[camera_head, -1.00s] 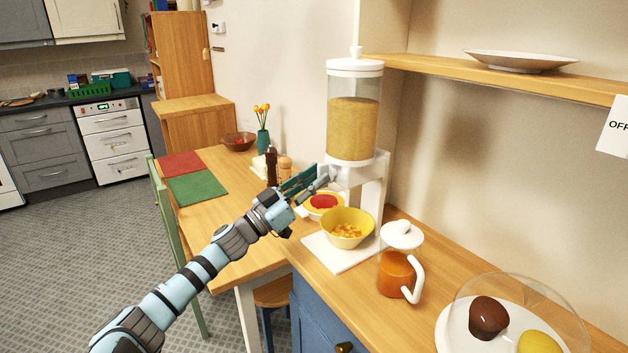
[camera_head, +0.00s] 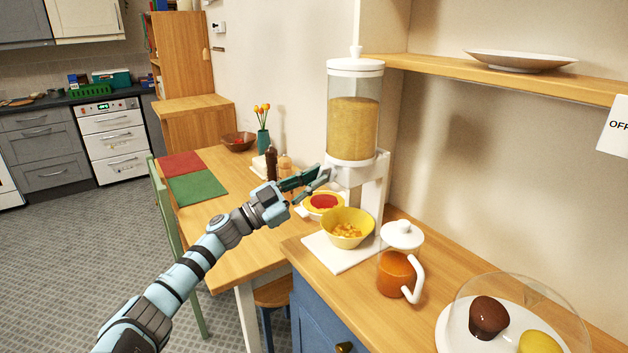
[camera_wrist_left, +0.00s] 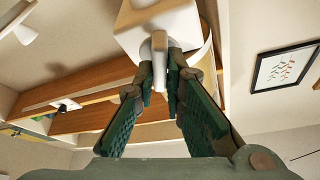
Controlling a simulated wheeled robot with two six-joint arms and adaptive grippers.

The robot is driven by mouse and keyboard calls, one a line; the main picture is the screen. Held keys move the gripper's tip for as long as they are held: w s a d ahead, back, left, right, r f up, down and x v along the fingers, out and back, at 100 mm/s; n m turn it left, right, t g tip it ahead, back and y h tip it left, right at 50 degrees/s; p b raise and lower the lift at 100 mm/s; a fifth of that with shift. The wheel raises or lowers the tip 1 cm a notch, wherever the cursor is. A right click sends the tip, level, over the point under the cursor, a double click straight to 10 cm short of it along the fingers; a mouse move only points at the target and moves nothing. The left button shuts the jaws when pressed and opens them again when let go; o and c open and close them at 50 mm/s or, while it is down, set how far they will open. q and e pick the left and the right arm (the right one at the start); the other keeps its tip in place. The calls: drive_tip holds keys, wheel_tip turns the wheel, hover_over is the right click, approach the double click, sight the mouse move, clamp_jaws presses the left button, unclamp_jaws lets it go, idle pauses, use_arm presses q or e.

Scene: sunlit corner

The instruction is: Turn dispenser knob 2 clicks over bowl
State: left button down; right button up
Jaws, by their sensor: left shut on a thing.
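The cereal dispenser (camera_head: 352,118) stands on the wooden counter, with a clear bin of yellow cereal and a white stand. My left gripper (camera_head: 322,174) is at the front of its white housing. In the left wrist view the fingers are shut on the white knob (camera_wrist_left: 159,48), one finger on each side. The yellow bowl (camera_head: 346,224) sits upright on the white base below the outlet, with some orange-yellow cereal pieces in it. The dispenser's white housing (camera_wrist_left: 150,22) also shows in the left wrist view. My right gripper is in neither view.
A glass jug of orange drink (camera_head: 397,274) stands right of the bowl. A domed plate (camera_head: 456,327) with cakes is further right. Another bowl with red contents (camera_head: 323,202), mills and a vase (camera_head: 263,138) stand behind the gripper. A shelf (camera_head: 480,73) is above.

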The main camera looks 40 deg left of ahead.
use_arm(q)
drive_tip(key=shift+r+m+g+h+p, duration=0.2)
drive_tip(key=shift+m+g, duration=0.75)
drive_tip(key=shift+m, duration=1.65)
drive_tip(key=shift+f+m+g+h+p, duration=0.25)
drive_tip(key=shift+m+g, duration=0.75)
drive_tip(key=shift+m, duration=1.6)
drive_tip(key=shift+r+m+g+h+p, duration=0.25)
drive_tip(key=shift+m+g, duration=0.7)
drive_tip(key=shift+m, duration=1.65)
drive_tip(key=shift+f, duration=0.15)
drive_tip(key=c, duration=1.7)
unclamp_jaws()
drive_tip(key=shift+a, duration=0.1)
drive_tip(key=shift+o, duration=0.2)
